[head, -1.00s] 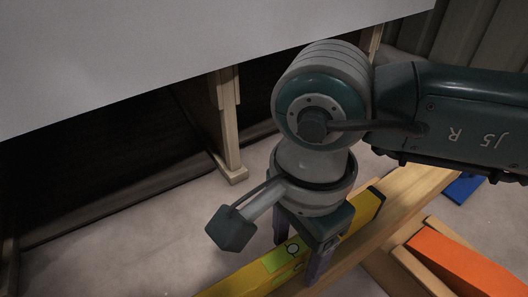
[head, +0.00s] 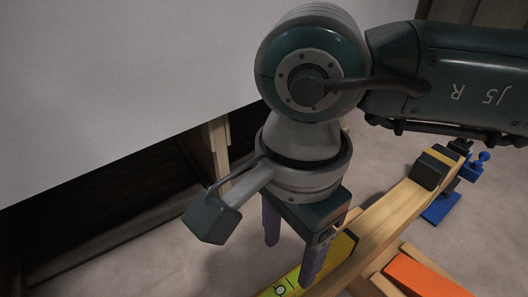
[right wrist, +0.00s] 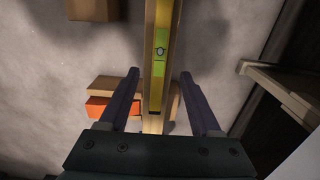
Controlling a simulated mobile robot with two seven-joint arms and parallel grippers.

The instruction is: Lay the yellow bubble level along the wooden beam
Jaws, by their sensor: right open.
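The yellow bubble level (head: 341,250) lies lengthwise along the pale wooden beam (head: 385,223) and appears to rest on it. In the right wrist view the level (right wrist: 161,85) runs up the middle, with its green vial facing up and wood showing along its left edge and below its black end. My right gripper (head: 291,260) is open and empty above the level. Its two purple fingers stand apart on either side of the level in the right wrist view, not touching it. The near end of the level is cut off in the head view. My left gripper is not in view.
A black block with a yellow band (head: 433,169) sits on the beam's far end, beside a blue clamp-like piece (head: 440,209). An orange block (head: 420,276) lies on wood at the lower right. A large white panel (head: 120,90) fills the upper left. Grey floor is clear at right.

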